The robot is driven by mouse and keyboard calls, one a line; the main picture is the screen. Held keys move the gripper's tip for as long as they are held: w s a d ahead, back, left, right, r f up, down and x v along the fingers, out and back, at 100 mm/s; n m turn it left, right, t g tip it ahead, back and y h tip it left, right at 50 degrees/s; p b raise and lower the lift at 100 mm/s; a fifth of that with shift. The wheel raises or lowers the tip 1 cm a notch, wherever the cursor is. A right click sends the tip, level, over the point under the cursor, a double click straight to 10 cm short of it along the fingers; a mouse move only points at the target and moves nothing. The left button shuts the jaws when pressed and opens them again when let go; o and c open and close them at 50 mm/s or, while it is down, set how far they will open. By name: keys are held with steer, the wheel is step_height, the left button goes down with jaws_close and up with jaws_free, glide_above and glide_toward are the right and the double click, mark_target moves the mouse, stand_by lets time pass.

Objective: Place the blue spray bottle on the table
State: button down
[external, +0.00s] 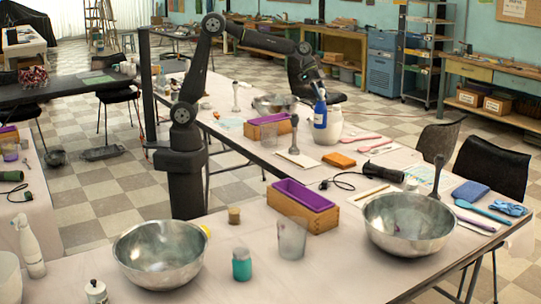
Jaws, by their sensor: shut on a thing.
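The blue spray bottle (320,114) is upright at the end of my arm, over the far part of the long table (268,180). My gripper (317,88) is shut on its top from above; the fingertips are small and hard to make out. The bottle overlaps a white tub (334,129) in the picture. I cannot tell whether its base touches the tabletop.
A metal bowl (275,104) stands behind the bottle. A wooden soap mould (267,130) and a stick blender (294,135) are to its left, and an orange block (339,160) is in front. Near the front are two large metal bowls and a purple-lined mould (302,207).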

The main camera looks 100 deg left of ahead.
steer(key=s+a+n+y, duration=0.15)
steer(key=s+a, duration=0.35)
steer(key=a, duration=0.5)
steer(key=s+a+n+t+y, duration=0.1)
steer(key=s+a+n, duration=0.3)
steer(key=a, duration=0.7)
steer(key=s+a+n+y, duration=0.1)
steer(key=s+a, duration=0.5)
steer(key=a, duration=0.4)
step_height(320, 180, down, 11)
steer(key=s+a+f, duration=0.3)
steer(key=a+f, duration=0.8)
steer(key=shift+s, duration=0.3)
steer(key=shift+a, duration=0.1)
steer(key=shift+f, duration=0.2)
steer(key=c, duration=1.1)
jaws_free()
